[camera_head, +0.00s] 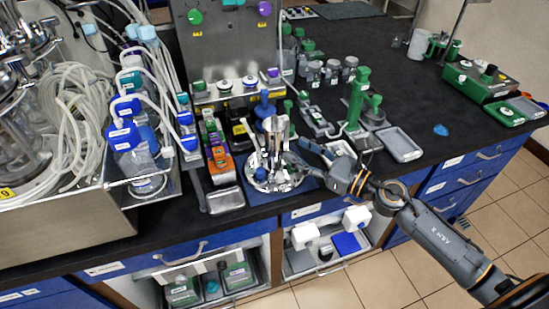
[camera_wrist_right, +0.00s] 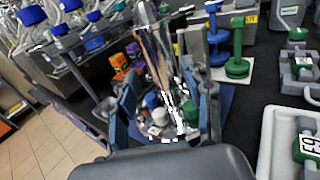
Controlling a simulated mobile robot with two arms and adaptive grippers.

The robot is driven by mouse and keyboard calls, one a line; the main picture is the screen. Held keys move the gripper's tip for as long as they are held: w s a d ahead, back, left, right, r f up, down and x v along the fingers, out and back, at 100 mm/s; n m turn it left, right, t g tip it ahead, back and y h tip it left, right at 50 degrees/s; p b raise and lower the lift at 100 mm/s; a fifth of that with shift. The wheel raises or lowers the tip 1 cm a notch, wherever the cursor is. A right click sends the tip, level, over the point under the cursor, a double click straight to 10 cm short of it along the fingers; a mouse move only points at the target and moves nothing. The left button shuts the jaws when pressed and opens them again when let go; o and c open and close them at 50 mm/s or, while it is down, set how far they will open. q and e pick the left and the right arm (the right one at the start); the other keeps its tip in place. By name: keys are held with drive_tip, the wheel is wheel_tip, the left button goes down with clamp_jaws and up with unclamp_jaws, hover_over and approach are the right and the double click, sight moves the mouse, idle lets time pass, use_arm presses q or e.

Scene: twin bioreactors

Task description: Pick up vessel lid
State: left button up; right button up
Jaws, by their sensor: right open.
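The vessel lid (camera_head: 272,178) is a shiny round metal plate with upright tubes and ports. It sits on a blue mat (camera_head: 289,193) near the front edge of the black bench. In the wrist view its metal parts and white-edged fittings (camera_wrist_right: 165,118) show between my fingers, partly hidden by the gripper. My right gripper (camera_head: 308,163) comes in from the right with its fingers at the lid's right side. It is open; in the wrist view its two fingers (camera_wrist_right: 165,105) stand apart. I cannot tell whether they touch the lid. My left gripper is not in view.
A green stand (camera_head: 357,100) and grey tray (camera_head: 402,145) lie to the right. Blue-capped bottles and tubing (camera_head: 125,137) crowd the left.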

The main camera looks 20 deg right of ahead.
sight(283, 138)
drive_tip(key=x, duration=0.3)
drive_tip(key=shift+p, duration=0.4)
drive_tip(key=p+x, duration=0.1)
drive_tip(key=x, duration=0.1)
drive_tip(key=r+p+x, duration=0.1)
drive_tip(key=x, duration=0.1)
drive_tip(key=shift+w+a+p, duration=0.2)
drive_tip(key=shift+p, duration=0.1)
drive_tip(key=shift+w+a+f, duration=0.1)
drive_tip(key=shift+w+a, duration=0.1)
drive_tip(key=shift+w, duration=0.1)
drive_tip(key=shift+s, duration=0.1)
drive_tip(key=shift+c, duration=0.4)
clamp_jaws()
drive_tip(key=shift+w+d+r, duration=0.1)
drive_tip(key=shift+w+r, duration=0.15)
drive_tip(key=shift+r, duration=0.15)
